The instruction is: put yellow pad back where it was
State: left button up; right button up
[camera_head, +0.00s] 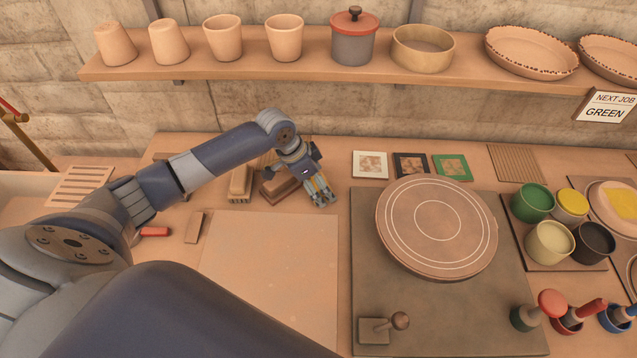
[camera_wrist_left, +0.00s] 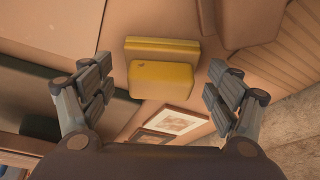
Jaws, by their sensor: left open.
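The yellow pad (camera_wrist_left: 162,80) is a yellow block with a longer strip along one edge. In the left wrist view it is centred between the open fingers of my left gripper (camera_wrist_left: 158,97), with a visible gap on both sides. It appears to rest on the table. In the head view my left gripper (camera_head: 320,194) points down beside the brown block (camera_head: 285,187), and its fingers hide most of the pad. A tan block (camera_head: 240,182) of similar build stands further left. My right gripper is out of view.
The round wheel (camera_head: 437,228) is on the dark board (camera_head: 375,290). A pale mat (camera_head: 270,285) lies in front. Colour pots (camera_head: 532,202) stand right; a shelf (camera_head: 200,72) runs above.

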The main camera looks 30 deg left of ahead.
pick_arm(q)
jog(key=b+v, duration=0.1)
jog(key=v, duration=1)
jog(key=shift+r, duration=0.3)
jog(key=shift+s+a, duration=0.1)
